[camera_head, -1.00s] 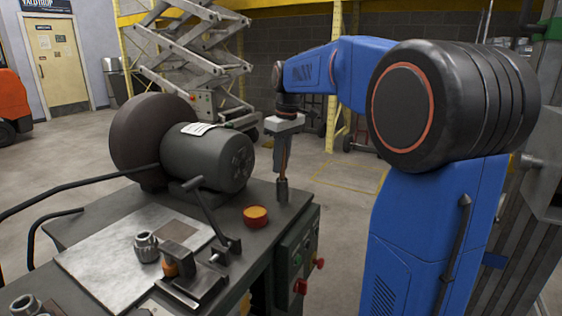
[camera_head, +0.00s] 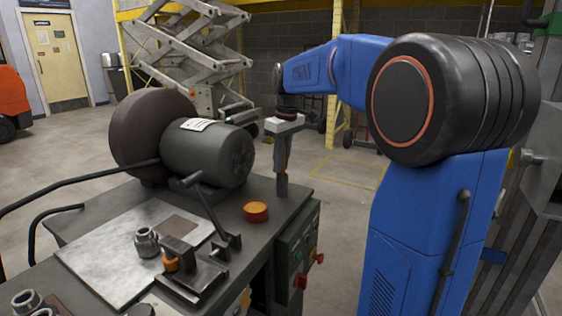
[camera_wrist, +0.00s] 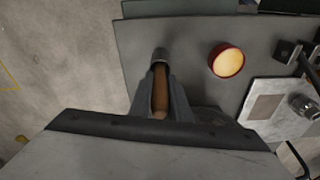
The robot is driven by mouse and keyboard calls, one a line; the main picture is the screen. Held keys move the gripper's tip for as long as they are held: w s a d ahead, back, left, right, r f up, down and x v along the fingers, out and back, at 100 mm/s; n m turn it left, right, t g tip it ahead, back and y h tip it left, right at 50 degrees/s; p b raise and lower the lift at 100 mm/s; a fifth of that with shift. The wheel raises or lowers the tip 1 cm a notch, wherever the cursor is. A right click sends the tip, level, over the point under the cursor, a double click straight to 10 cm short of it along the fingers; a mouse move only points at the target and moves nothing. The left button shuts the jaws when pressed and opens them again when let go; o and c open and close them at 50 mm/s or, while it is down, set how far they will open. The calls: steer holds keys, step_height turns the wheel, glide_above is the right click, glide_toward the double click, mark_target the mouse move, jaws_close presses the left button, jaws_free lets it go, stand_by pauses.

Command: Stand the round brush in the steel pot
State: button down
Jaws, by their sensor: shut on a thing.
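In the wrist view the brown handle of the brush (camera_wrist: 160,92) shows between the two grey fingers.
A pale plate (camera_head: 110,254) carries metal fittings and a clamp. The bench edge lies close on the right.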

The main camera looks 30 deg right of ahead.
steer(key=shift+f, duration=0.4)
steer(key=c, duration=1.6)
jaws_free()
steer(key=shift+o, duration=0.2)
step_height(320, 180, up, 17)
steer(key=s+d, duration=0.1)
steer(key=shift+s, duration=0.4)
steer(key=shift+r, duration=0.1)
